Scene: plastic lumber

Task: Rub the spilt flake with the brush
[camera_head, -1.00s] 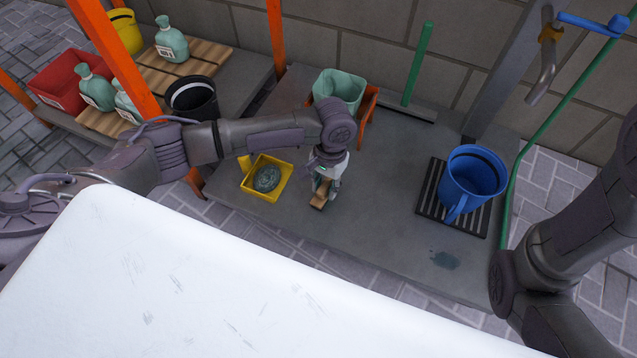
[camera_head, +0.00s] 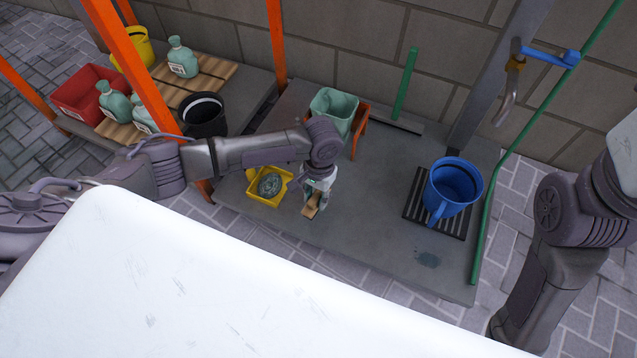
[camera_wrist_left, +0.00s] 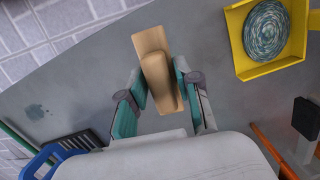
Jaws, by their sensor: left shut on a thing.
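The wooden brush (camera_head: 311,208) is in my left gripper (camera_head: 317,197), above the grey bench top near its front edge. In the left wrist view the brush (camera_wrist_left: 158,69) is a pale wooden block between the teal fingers of the left gripper (camera_wrist_left: 160,98). Its bristles do not show. The spilt flake looks like a dark flat patch (camera_head: 427,259) on the bench, right of the brush and apart from it. The patch also shows in the left wrist view (camera_wrist_left: 36,111). My right gripper is out of view; only its arm shows at the right.
A yellow tray (camera_head: 252,193) holding a round coiled pad (camera_head: 270,184) lies left of the brush. A blue bucket (camera_head: 450,187) stands on a black slatted mat (camera_head: 412,206). A green tub (camera_head: 333,108) stands behind. Bare bench lies between brush and patch.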

